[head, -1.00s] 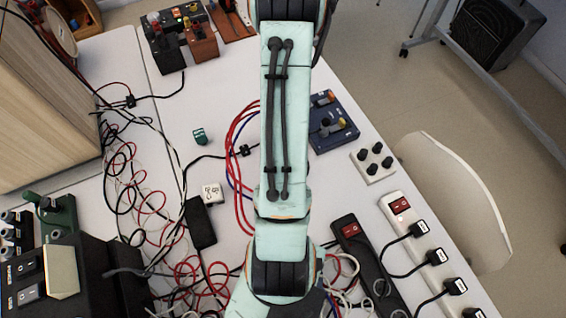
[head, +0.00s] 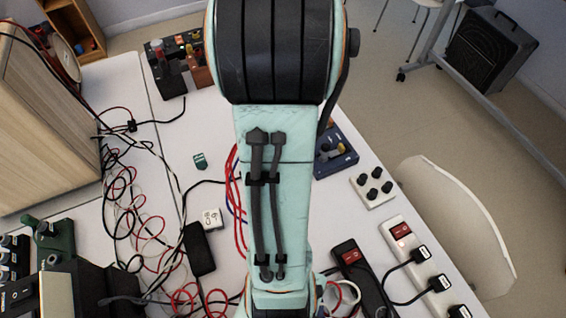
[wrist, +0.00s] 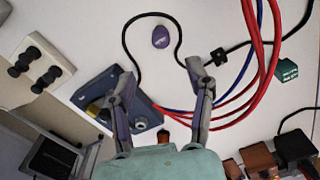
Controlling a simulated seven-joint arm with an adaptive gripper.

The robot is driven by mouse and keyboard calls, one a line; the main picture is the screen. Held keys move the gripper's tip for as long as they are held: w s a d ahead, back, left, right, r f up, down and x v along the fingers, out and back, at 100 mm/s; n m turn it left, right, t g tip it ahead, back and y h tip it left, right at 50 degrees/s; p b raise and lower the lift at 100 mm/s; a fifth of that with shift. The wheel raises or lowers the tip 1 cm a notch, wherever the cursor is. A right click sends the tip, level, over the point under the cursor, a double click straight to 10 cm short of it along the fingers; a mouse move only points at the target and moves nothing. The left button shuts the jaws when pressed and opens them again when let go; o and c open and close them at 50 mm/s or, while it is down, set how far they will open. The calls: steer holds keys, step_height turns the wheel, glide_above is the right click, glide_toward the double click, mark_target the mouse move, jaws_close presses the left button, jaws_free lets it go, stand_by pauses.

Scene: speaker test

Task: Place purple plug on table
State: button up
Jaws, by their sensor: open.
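The purple plug (wrist: 160,37) shows in the wrist view as a small rounded purple piece on the white table (wrist: 100,30), inside a loop of black cable. My gripper (wrist: 160,74) is open, its two fingers spread apart with nothing between them. The plug lies beyond the fingertips, roughly in line with the gap, and is not touched. In the head view the table (head: 185,115) is seen from above, but my arm hides the gripper and the plug.
Red and blue cables (wrist: 245,90) run beside the right finger. A blue box with knobs (wrist: 140,112) lies under the left finger. Tangled wires cover the table's left side.

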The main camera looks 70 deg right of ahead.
steer(key=w+a+r+n, duration=0.4)
steer(key=a, duration=0.3)
steer(key=w+a+r+n, duration=0.3)
steer(key=w+a+r, duration=0.2)
steer(key=a, duration=0.3)
steer(key=s+a+r+n, duration=0.1)
steer(key=s+a+n, duration=0.1)
steer(key=a, duration=0.3)
steer(key=s+a+r+n, duration=0.2)
steer(key=s+a+n, duration=0.1)
steer(key=a+n, duration=0.1)
steer(key=shift+a+n+y, duration=0.4)
steer(key=shift+a, duration=0.5)
